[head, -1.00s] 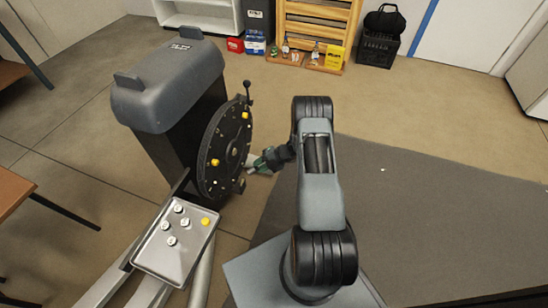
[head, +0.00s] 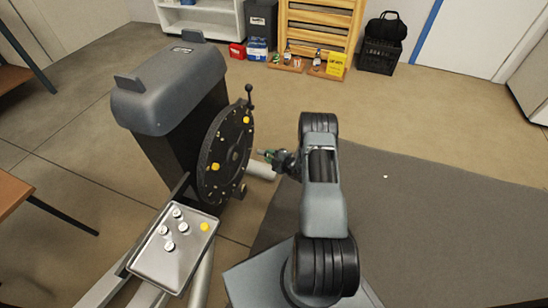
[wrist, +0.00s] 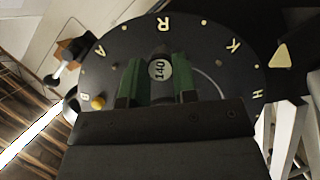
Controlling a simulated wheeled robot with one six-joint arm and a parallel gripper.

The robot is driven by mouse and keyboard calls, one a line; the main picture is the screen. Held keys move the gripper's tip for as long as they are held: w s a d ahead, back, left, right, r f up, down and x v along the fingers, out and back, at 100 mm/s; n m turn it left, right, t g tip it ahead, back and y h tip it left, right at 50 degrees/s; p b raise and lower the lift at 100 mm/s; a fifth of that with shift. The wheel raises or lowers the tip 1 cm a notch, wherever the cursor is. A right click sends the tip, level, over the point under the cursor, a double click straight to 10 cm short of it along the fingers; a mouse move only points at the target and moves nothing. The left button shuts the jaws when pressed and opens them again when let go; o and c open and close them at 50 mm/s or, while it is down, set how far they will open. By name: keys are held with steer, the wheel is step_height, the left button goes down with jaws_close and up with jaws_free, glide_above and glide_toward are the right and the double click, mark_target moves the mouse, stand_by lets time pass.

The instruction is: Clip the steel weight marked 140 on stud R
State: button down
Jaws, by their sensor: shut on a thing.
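The steel weight marked 140 (wrist: 157,70) is a round light disc held between the green fingertips of my gripper (wrist: 158,84). The letter R (wrist: 163,24) on the dark wheel (wrist: 200,42) shows just beyond it in the wrist view. No stud at R can be made out; the weight and fingers cover the wheel below the letter. In the head view, my gripper (head: 271,156) is to the right of the wheel (head: 221,188), facing it, with a small gap seeming to show. The weight cannot be made out there.
A tray (head: 150,262) in front of the wheel holds several white weights (head: 183,227) and a yellow one (head: 204,226). Yellow pieces (head: 215,167) sit on the wheel, one also in the wrist view (wrist: 98,102). A black-knobbed lever (head: 249,89) stands at its upper rim.

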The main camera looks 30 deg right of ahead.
steer(key=shift+w+a, duration=1.15)
steer(key=shift+w, duration=0.1)
steer(key=shift+w+a+b, duration=0.35)
steer(key=shift+w+b, duration=0.1)
steer(key=shift+b, duration=0.15)
stand_by(1.6)
steer(key=c, duration=0.8)
jaws_free()
steer(key=p+v, duration=0.4)
steer(key=v, duration=0.9)
steer(key=shift+s+d, duration=0.1)
steer(key=shift+s, duration=0.25)
steer(key=shift+r, duration=0.1)
